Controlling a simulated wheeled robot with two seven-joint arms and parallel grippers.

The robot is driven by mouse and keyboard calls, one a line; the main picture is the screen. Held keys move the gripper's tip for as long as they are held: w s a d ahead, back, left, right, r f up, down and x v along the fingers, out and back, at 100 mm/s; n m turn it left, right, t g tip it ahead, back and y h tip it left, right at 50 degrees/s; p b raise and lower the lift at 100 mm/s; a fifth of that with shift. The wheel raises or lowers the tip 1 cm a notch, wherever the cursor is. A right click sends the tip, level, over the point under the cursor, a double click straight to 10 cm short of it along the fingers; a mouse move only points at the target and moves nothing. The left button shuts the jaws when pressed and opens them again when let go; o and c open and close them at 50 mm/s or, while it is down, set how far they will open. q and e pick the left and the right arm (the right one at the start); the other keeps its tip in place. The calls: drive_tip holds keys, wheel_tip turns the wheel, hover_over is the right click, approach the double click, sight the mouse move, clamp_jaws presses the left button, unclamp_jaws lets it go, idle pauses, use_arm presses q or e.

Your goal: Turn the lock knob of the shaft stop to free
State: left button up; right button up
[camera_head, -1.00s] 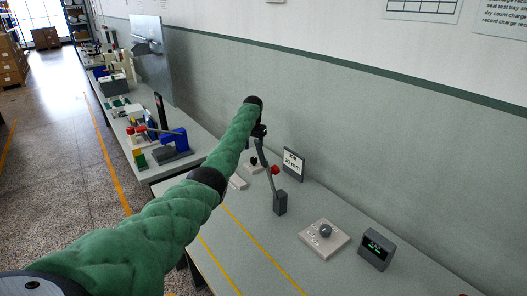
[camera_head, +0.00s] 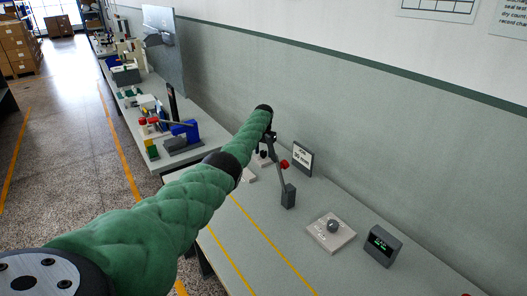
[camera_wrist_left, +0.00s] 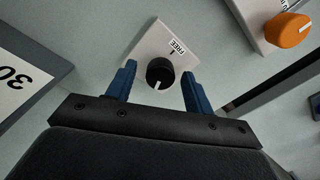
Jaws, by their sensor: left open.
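The lock knob (camera_wrist_left: 159,73) is round and black with a white pointer line, on a white plate (camera_wrist_left: 151,40) marked FREE. In the left wrist view its pointer line faces down, away from the FREE mark. My left gripper (camera_wrist_left: 159,70) is open, with one blue finger on each side of the knob; a gap shows at both sides. In the head view the left gripper (camera_head: 269,142) is over the far part of the bench, above the small dark knob (camera_head: 263,155), and partly hides it. The right gripper is not in view.
An orange knob (camera_wrist_left: 287,28) sits on another plate close by. A lever with a red ball (camera_head: 285,164) stands beside the gripper, before a sign (camera_head: 302,158). A grey dial plate (camera_head: 331,233) and a display (camera_head: 382,246) lie nearer, with clear bench between.

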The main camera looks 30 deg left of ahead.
use_arm(q)
drive_tip(key=c, duration=1)
drive_tip(key=shift+o, duration=0.2)
